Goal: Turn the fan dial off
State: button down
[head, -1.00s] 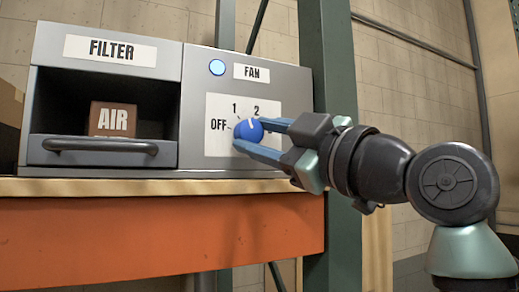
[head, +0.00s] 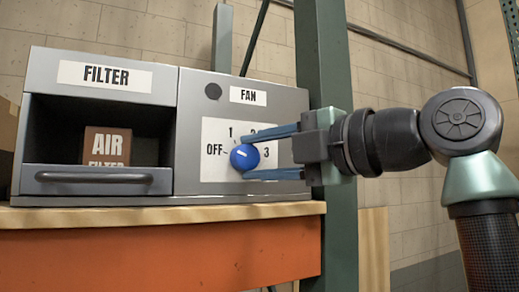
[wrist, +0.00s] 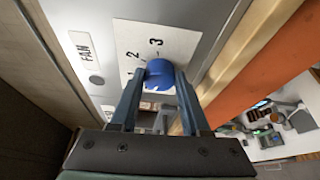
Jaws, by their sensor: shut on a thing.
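The blue fan dial (head: 240,159) sits on a white plate (head: 210,172) marked OFF, 1, 2 and 3, on the right half of a grey unit. Its white mark points left, toward OFF. The round fan lamp (head: 213,91) above is dark. My gripper (head: 251,155) reaches in from the right, one finger above the dial and one below, shut on it. In the wrist view the dial (wrist: 160,74) sits between the two fingertips. The upper finger partly covers the 2 in the head view.
The left half of the unit has an open filter drawer (head: 97,180) with a brown AIR FILTER box (head: 107,145) inside. The unit stands on a wooden shelf (head: 150,216) over an orange beam (head: 150,252). A green post (head: 325,60) rises close behind my gripper.

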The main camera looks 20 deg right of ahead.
jog(key=shift+r+n, duration=0.15)
jog(key=shift+n, duration=0.35)
jog(key=shift+c, duration=1.9)
grip_release()
jog(key=shift+a, duration=0.15)
